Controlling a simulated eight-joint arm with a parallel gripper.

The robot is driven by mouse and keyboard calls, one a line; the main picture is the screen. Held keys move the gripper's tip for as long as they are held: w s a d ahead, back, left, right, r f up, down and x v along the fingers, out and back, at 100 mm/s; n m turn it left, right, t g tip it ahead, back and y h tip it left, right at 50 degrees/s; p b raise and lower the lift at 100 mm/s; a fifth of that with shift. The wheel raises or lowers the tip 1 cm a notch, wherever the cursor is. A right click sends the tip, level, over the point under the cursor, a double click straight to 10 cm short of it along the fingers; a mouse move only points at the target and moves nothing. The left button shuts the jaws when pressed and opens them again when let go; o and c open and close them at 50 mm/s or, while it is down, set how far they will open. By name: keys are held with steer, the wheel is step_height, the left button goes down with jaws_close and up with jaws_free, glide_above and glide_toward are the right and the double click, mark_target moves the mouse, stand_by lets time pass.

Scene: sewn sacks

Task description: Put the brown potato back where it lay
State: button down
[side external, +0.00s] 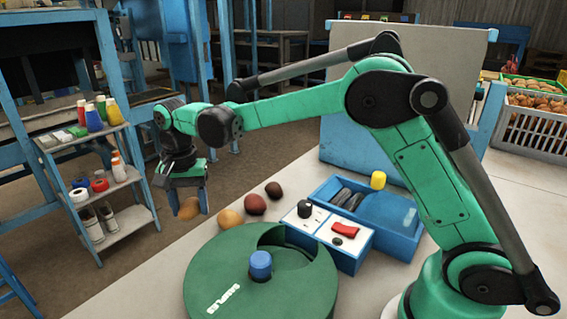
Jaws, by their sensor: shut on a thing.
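My gripper (189,205) points down at the far left edge of the pale worktable (135,293). It is shut on a brown potato (187,209), which shows low between the fingers and is partly hidden by them. The potato appears held in the air, seen against the floor just past the table's edge; its exact height is hard to tell. To its right, three more potatoes lie in a slanting row on the table: a yellowish-tan one (230,219), a reddish one (255,204) and a dark brown one (273,190). None of these touches my gripper.
A round green turntable (215,265) with a blue knob (260,264) stands in front of the row. A blue-and-white box (325,236) and a blue tray (402,245) with a yellow cylinder (378,180) stand right. A shelf cart (132,177) with bottles stands beyond the table, left.

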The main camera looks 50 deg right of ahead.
mark_target(189, 202)
step_height(189, 202, down, 8)
steer(key=shift+f, duration=0.25)
steer(key=shift+f, duration=0.1)
steer(key=shift+c, duration=1.3)
jaws_free()
step_height(189, 202, up, 12)
steer(key=s+d+n+t, duration=0.3)
steer(key=s+n, duration=0.1)
steer(key=s, duration=0.4)
steer(key=s+d+n+t, duration=0.3)
steer(key=s+n+t, duration=0.1)
steer(key=s, duration=0.3)
steer(key=shift+s+d+r+n, duration=0.2)
steer(key=shift+s+r+n, duration=0.2)
steer(key=shift+n, duration=0.2)
